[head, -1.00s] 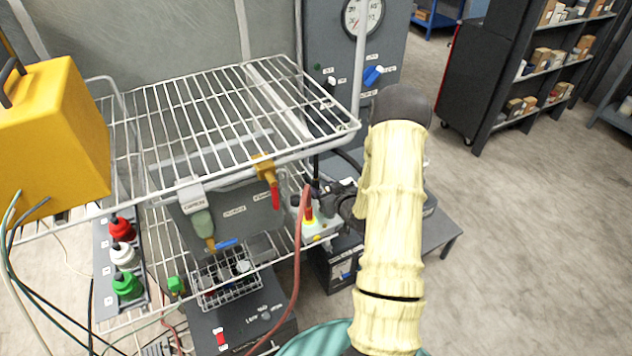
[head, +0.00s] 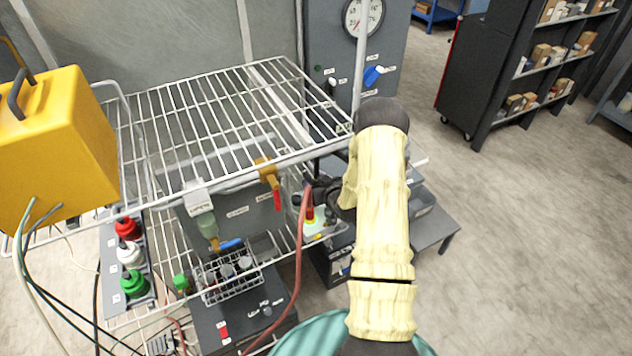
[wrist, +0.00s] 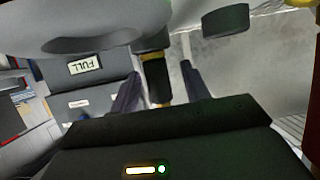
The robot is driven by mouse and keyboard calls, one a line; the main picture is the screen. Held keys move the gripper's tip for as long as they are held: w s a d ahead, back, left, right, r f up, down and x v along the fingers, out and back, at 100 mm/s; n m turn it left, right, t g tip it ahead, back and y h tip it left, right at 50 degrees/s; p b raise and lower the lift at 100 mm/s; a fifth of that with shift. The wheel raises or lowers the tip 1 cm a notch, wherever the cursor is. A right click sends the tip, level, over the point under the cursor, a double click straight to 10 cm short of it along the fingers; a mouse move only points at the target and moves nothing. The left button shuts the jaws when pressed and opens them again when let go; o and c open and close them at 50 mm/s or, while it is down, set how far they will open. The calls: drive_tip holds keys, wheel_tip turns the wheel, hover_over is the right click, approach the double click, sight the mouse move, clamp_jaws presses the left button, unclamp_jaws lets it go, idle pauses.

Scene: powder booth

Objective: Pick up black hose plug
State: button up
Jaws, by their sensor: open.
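In the wrist view a dark cylindrical piece with yellowish bands (wrist: 155,80) shows between the two fingers of my gripper (wrist: 160,88). It may be the black hose plug, but I cannot tell for sure. The fingers stand apart, with gaps visible on both sides of it. In the head view my gripper (head: 331,192) is below the wire shelf's right front corner, beside a pale block (head: 319,232) with a red piece and a yellow ring. My forearm and the shelf partly hide this spot.
The wire shelf (head: 215,105) is close above and left of my gripper. A red hose (head: 299,265) hangs in front. A small wire basket (head: 228,282), a yellow box (head: 60,140) and red, white and green plugs stand left. Open floor (head: 510,220) lies right.

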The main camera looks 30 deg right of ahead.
sight(316, 179)
drive_tip(key=shift+s+d, duration=0.1)
drive_tip(key=shift+s, duration=0.1)
idle(0.3)
clamp_jaws()
drive_tip(key=shift+r, duration=0.1)
drive_tip(key=r+b, duration=0.1)
drive_tip(key=r, duration=0.3)
drive_tip(key=r+b, duration=0.2)
drive_tip(key=r, duration=0.3)
drive_tip(key=shift+w+a+r, duration=0.1)
drive_tip(key=shift+a+r, duration=0.1)
drive_tip(key=shift+d+r, duration=0.1)
drive_tip(key=shift+r, duration=0.1)
